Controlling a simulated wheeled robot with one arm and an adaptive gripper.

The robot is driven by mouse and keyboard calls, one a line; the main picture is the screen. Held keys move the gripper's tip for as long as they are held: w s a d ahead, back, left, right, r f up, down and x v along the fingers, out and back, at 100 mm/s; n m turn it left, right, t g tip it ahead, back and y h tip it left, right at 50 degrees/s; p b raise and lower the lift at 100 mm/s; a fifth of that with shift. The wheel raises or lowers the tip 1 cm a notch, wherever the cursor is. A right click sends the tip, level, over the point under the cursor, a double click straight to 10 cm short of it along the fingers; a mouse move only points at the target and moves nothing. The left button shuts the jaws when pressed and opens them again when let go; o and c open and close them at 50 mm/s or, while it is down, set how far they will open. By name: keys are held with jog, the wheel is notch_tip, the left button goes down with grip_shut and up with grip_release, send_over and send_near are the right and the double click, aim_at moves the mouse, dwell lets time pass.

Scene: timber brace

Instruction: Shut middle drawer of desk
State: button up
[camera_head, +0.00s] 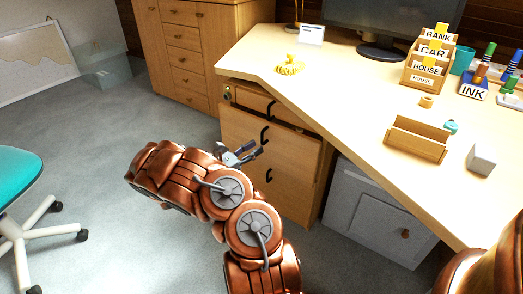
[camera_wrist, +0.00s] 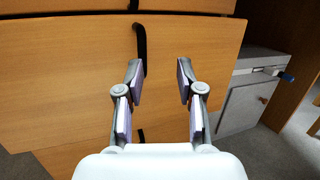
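The desk's wooden middle drawer (camera_head: 288,143) has a black vertical handle (camera_head: 264,135). Its front appears to stand out past the drawer above, though I cannot tell how far. In the wrist view the broad drawer front (camera_wrist: 70,70) fills much of the picture, with its handle (camera_wrist: 140,42) left of centre, near the left fingertip. My gripper (camera_head: 243,154) is in front of the drawers. In the wrist view my gripper (camera_wrist: 160,78) is open, with nothing between its fingers. I cannot tell whether a finger touches the front.
The top drawer (camera_head: 255,101) and a lower handle (camera_head: 269,176) are on the same unit. A grey cabinet (camera_head: 375,215) stands to its right under the desktop (camera_head: 340,105). A teal chair (camera_head: 18,175) is at the left. The grey floor between is clear.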

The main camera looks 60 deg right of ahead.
aim_at(263, 142)
jog(key=shift+w+d+r+n+t+h+b, duration=0.1)
jog(key=shift+d+r+t+h+b, duration=0.3)
jog(key=shift+d+b, duration=0.45)
jog(key=shift+s+d+r+n+t+h+b, duration=0.2)
jog(key=shift+d+h+b, duration=0.35)
jog(key=shift+d, duration=0.65)
jog(key=shift+w+d+r+t+h+b, duration=0.25)
jog(key=shift+d+t+h+b, duration=0.2)
jog(key=shift+d+b, duration=0.4)
jog(key=shift+d, duration=0.15)
jog(key=shift+c, duration=0.3)
grip_shut()
